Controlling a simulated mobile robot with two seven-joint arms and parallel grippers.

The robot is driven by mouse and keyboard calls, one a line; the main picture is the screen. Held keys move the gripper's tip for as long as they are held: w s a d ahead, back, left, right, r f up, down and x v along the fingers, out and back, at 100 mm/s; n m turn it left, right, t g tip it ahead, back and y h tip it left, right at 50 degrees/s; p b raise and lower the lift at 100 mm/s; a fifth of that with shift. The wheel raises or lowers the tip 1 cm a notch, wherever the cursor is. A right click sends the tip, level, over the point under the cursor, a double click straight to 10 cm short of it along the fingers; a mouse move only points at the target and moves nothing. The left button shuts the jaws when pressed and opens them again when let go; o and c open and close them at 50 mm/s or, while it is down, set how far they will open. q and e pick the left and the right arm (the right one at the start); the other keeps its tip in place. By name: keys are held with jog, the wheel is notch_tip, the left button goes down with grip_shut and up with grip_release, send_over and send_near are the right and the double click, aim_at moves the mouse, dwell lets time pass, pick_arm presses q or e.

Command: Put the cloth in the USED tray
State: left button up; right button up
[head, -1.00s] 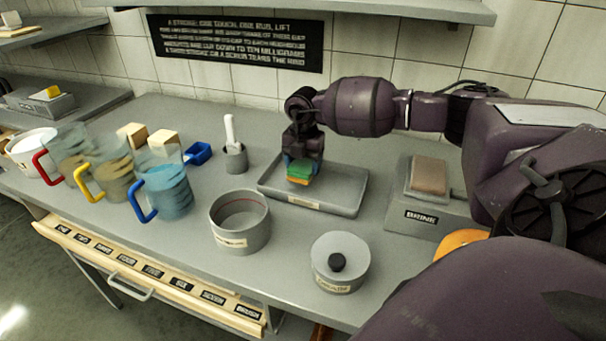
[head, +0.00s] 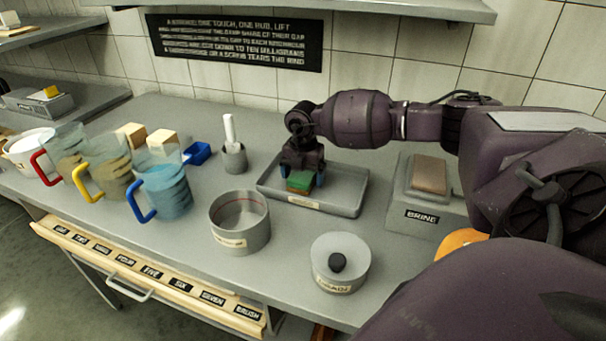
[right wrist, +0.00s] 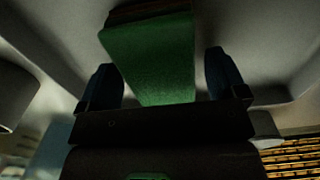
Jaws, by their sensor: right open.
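The cloth (head: 301,182) is a small folded block, green on top with a brownish layer below. It lies in the grey USED tray (head: 343,199), toward its left part; the tray's front label is too small to read. My right gripper (head: 304,178) is above the tray with its fingers open on either side of the cloth. In the right wrist view the green cloth (right wrist: 155,60) sits between the two dark fingers (right wrist: 164,80), with narrow gaps beside it. My left gripper is out of view.
A grey BRINE block (head: 422,216) stands right of the tray. A round open pot (head: 240,240) and a lidded pot (head: 340,280) stand in front. A cup with a white-handled tool (head: 235,158) is at left, with several jugs (head: 165,192) beyond.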

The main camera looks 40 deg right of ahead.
aim_at(303, 173)
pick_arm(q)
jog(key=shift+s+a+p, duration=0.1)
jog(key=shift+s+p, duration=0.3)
pick_arm(e)
notch_tip(303, 173, up, 12)
jog(key=shift+r, duration=0.2)
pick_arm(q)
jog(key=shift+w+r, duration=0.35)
